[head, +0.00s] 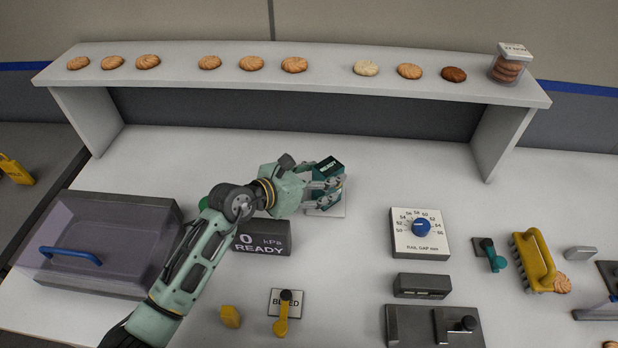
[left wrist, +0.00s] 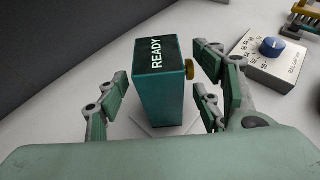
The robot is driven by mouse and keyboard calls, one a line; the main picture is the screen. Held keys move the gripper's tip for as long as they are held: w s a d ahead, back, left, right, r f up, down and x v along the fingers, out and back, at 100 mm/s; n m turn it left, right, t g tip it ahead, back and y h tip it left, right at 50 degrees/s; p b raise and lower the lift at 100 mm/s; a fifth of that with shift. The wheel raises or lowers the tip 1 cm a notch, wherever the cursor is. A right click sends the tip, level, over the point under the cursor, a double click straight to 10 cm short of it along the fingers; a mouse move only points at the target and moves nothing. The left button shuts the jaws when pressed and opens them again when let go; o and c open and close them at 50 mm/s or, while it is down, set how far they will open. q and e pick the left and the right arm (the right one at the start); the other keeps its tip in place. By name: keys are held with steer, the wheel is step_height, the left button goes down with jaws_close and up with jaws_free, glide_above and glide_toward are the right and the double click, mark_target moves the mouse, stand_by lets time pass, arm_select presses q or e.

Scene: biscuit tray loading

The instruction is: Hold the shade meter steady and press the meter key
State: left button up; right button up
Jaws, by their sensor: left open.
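The shade meter (left wrist: 160,95) is a teal upright box with a dark top reading READY. It stands on a pale plate (left wrist: 140,128), and a round brass-coloured key (left wrist: 190,69) sticks out of its right side in the left wrist view. In the head view the meter (head: 328,166) is partly hidden by my left gripper (head: 325,188). My right gripper is in neither view.
A rail gap dial (head: 420,246) lies right of the meter, and a display (head: 262,238) reading 0 kPa READY is beside my left arm. A raised shelf (head: 330,57) with several biscuits spans the back. A clear-lidded box (head: 75,275) is at left. A yellow-handled brush (head: 522,262) is at right.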

arm_select(q)
steer(key=shift+x, duration=1.45)
